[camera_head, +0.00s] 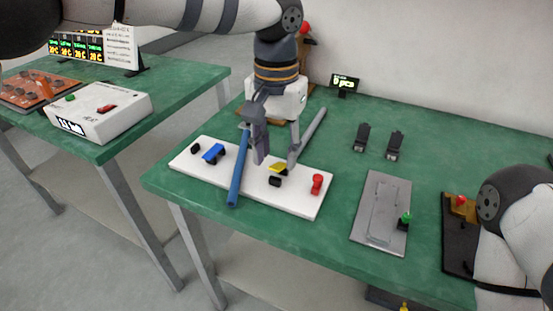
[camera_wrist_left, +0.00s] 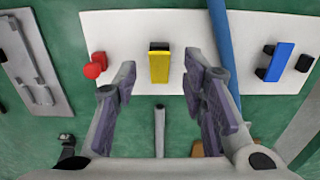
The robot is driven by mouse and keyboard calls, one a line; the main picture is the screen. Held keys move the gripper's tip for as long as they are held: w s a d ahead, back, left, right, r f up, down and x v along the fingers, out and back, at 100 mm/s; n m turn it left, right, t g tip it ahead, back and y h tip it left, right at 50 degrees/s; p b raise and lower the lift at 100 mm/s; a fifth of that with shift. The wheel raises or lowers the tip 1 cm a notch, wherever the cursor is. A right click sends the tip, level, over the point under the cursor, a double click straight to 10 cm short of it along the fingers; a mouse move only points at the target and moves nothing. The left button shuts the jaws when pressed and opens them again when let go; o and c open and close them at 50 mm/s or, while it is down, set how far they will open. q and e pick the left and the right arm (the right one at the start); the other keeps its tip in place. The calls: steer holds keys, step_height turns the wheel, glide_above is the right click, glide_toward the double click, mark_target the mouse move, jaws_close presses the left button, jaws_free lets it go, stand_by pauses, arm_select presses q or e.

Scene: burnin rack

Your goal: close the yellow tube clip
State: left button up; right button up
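The yellow tube clip (camera_head: 279,168) is on a white board (camera_head: 308,204) on the green table. In the left wrist view the yellow clip (camera_wrist_left: 159,64) lies in the gap ahead of my fingers, with a dark part at its top end. My left gripper (camera_head: 276,162) is open above the board, its fingers apart on either side of the clip; I cannot tell whether they touch it. A grey tube (camera_head: 311,132) lies behind the clip. In the head view a finger partly covers the clip. My right gripper is not in view.
A blue tube (camera_head: 238,170) crosses the board beside my left finger. A blue clip (camera_head: 213,153) and a red knob (camera_head: 317,182) are also on the board. A grey plate (camera_head: 371,232) and two black clips lie to the right.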

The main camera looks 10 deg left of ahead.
mark_target(279, 167)
arm_select(q)
steer(key=shift+f, duration=1.2)
jaws_close()
steer(key=shift+s+r, duration=0.1)
steer(key=shift+r, duration=0.1)
steer(key=t+p, duration=0.1)
steer(key=p, duration=0.1)
steer(key=shift+p, duration=0.35)
steer(key=shift+f, duration=0.3)
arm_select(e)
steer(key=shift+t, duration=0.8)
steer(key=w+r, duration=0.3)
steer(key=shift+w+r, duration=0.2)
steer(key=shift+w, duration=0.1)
arm_select(q)
jaws_free()
steer(key=shift+s, duration=0.1)
